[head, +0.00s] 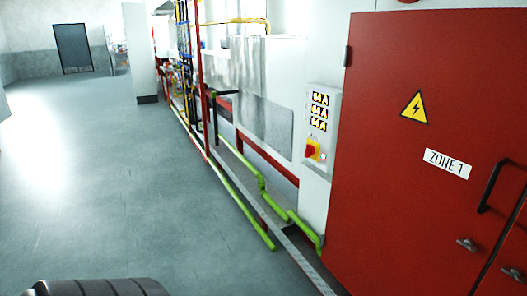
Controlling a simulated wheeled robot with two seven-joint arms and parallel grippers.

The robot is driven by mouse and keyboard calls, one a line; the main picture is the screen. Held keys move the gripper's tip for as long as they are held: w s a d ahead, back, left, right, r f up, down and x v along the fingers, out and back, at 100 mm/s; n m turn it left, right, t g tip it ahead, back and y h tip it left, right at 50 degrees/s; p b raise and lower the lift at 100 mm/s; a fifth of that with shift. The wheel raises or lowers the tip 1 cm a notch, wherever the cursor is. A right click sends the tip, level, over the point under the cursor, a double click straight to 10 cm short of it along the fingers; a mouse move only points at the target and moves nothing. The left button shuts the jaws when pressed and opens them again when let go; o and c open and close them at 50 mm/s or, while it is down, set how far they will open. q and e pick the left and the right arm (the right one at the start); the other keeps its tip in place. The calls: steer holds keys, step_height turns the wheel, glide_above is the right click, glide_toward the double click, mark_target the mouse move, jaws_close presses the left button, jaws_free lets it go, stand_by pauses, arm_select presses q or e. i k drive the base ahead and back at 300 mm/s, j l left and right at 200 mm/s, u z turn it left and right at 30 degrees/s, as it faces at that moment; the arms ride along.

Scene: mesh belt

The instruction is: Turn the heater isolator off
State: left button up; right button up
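A red rotary switch on a yellow plate (312,150), which looks like the isolator, sits at the bottom of a pale control panel (321,125). Several small lit displays are stacked above it on the same panel. The switch is small in view, so I cannot tell its setting. The panel is on the white wall just left of a red cabinet (430,140) marked "ZONE 1" with a yellow electrical warning sign. Neither of my grippers shows in the head view.
Green pipes (262,190) and a grey rail (290,250) run low along the wall in front of the panel. The cabinet has a black handle (492,186) and small latches. Open grey floor (110,190) lies to the left. A dark door (73,48) is far back.

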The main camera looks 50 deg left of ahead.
mark_target(310, 149)
steer(key=u, duration=1.25)
